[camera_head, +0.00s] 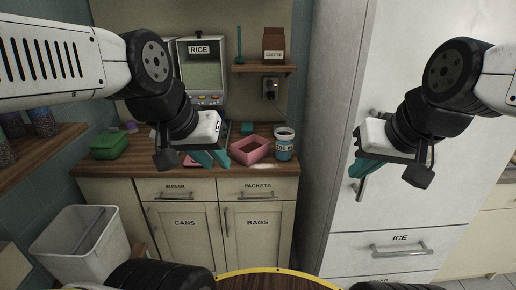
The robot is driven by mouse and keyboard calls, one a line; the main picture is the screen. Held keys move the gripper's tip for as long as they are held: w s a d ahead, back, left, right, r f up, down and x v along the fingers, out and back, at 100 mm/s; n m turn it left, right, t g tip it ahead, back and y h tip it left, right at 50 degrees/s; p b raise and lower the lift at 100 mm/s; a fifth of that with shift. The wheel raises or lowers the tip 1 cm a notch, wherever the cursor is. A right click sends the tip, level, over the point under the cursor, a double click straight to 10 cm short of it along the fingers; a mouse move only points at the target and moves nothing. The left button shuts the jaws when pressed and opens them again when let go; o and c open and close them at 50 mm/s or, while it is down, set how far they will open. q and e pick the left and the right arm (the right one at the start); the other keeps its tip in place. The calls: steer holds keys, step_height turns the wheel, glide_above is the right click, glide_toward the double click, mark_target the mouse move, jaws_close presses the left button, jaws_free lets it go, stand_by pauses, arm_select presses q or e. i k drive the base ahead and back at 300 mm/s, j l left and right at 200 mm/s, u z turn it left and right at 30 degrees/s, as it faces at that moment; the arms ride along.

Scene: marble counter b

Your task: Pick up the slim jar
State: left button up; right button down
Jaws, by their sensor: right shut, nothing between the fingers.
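A jar with a pale lid, blue-green lower part and a printed label (284,144) stands upright on the wooden counter, right of the pink bin. Slim dark jars (41,118) stand on the wooden shelf at the far left; I cannot tell which jar is the slim jar. My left gripper (218,161) hangs over the counter, left of the pink bin and apart from the labelled jar; its finger gap is unclear. My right gripper (368,168) is shut and empty in front of the white fridge, right of the labelled jar.
A pink open bin (251,150) and a green box (109,145) are on the counter (140,164). A rice dispenser (201,68) stands behind. A coffee bag (274,44) is on the wall shelf. The fridge (340,210) bounds the right. A waste bin (78,240) stands at lower left.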

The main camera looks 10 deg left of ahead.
mark_target(284, 137)
steer(key=u, duration=1.1)
steer(key=l+u, duration=0.2)
steer(key=l, duration=0.25)
steer(key=k+l+u, duration=0.2)
steer(key=l, duration=0.2)
steer(key=l+u, duration=0.2)
steer(key=l, duration=0.25)
steer(key=k+l+u, duration=0.2)
steer(key=l, duration=0.2)
steer(key=i, duration=0.1)
